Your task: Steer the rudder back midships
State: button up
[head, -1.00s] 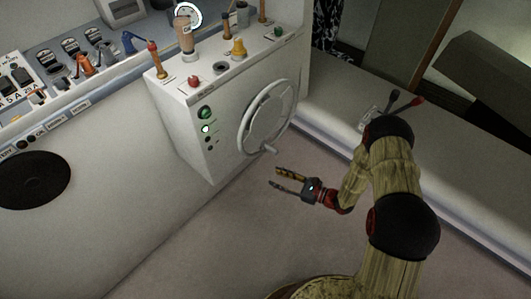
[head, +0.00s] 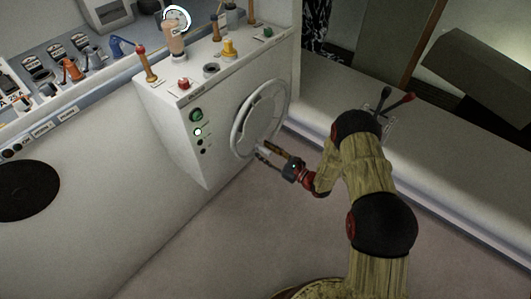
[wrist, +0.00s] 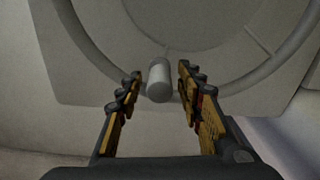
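The grey steering wheel (head: 236,131) is on the front face of the white console (head: 172,120). It also shows in the wrist view (wrist: 290,75). A short, light grey knob (wrist: 158,80) sticks out from the lower part of its rim. My gripper (head: 262,153) is at the bottom of the wheel. In the wrist view my gripper (wrist: 160,84) is open, with one finger on each side of the knob and visible gaps between. The fingers do not appear to touch it. In the head view the knob is mostly hidden by the fingers.
Levers and buttons, among them a yellow knob (head: 229,48) and a red button (head: 183,84), stand on the console top. A pale ledge (head: 440,150) runs to the right, with two levers (head: 399,101). The floor below is clear.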

jog(key=shift+c, duration=1.3)
grip_shut()
